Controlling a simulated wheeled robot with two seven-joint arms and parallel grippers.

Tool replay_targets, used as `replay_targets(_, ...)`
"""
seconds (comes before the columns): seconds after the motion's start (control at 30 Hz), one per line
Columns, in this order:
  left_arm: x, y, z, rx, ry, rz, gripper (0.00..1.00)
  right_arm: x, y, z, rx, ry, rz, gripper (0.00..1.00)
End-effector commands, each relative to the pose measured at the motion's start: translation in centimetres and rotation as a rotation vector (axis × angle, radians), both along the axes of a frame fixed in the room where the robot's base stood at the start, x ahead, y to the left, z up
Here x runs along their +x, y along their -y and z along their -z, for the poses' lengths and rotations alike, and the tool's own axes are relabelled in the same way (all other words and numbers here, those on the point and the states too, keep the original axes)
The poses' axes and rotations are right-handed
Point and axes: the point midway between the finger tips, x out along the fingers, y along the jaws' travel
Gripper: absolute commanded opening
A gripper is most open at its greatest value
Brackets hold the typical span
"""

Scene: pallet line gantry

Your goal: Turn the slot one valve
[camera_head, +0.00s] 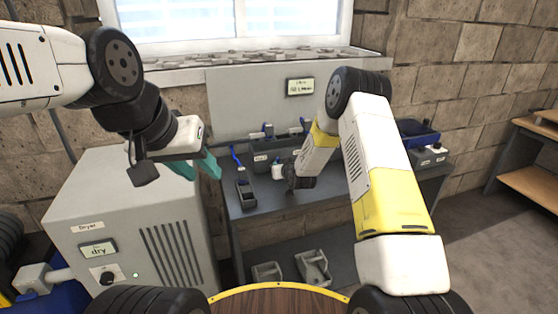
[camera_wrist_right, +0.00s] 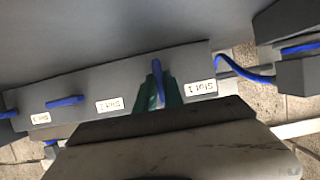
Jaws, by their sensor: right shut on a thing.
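The slot one valve is a thin blue lever (camera_wrist_right: 157,78) beside the "Slot 1" label (camera_wrist_right: 200,88) on a grey block in the right wrist view. The green fingers of my right gripper (camera_wrist_right: 160,92) stand on both sides of this lever and are shut on it. In the head view my right arm hides the valve and these fingers. My left gripper (camera_head: 206,174), with teal fingers apart and empty, hangs above the gap between the dryer and the bench, away from the valve.
Other blue levers (camera_wrist_right: 66,102) and a blue hose (camera_wrist_right: 245,72) are near the held lever. A grey dryer (camera_head: 75,205) reading "dry" stands left. A dark bench (camera_head: 240,214) carries a small grey holder (camera_head: 246,193). Grey bins (camera_head: 313,266) sit below. A display panel (camera_head: 300,87) hangs behind.

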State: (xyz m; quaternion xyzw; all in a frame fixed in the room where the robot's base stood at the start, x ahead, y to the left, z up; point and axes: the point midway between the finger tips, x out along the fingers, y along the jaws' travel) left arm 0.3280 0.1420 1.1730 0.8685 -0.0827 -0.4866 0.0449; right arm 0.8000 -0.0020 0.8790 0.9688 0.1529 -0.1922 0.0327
Motion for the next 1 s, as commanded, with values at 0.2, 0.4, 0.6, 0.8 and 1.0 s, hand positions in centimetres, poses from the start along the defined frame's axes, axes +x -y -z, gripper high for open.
replay_targets(0.2, 0.0, 0.0, 0.0, 0.0, 0.0, 0.0, 0.36, -0.06, 0.12, 0.15, -0.013, 0.0, 0.001, 0.0)
replay_targets(0.4, 0.0, 0.0, 0.0, 0.0, 0.0, 0.0, 0.36, -0.06, 0.13, 0.16, -0.013, 0.0, 0.0, 0.0)
replay_targets(0.6, 0.0, 0.0, 0.0, 0.0, 0.0, 0.0, 0.36, -0.05, 0.09, 0.13, -0.012, 0.001, 0.0, 0.34)
replay_targets(0.8, 0.0, 0.0, 0.0, 0.0, 0.0, 0.0, 0.36, -0.03, 0.04, 0.07, -0.011, 0.002, 0.0, 0.34)
replay_targets(1.0, 0.0, 0.0, 0.0, 0.0, 0.0, 0.0, 0.36, -0.93, 0.36, -0.45, -0.01, 0.003, 0.0, 0.34)
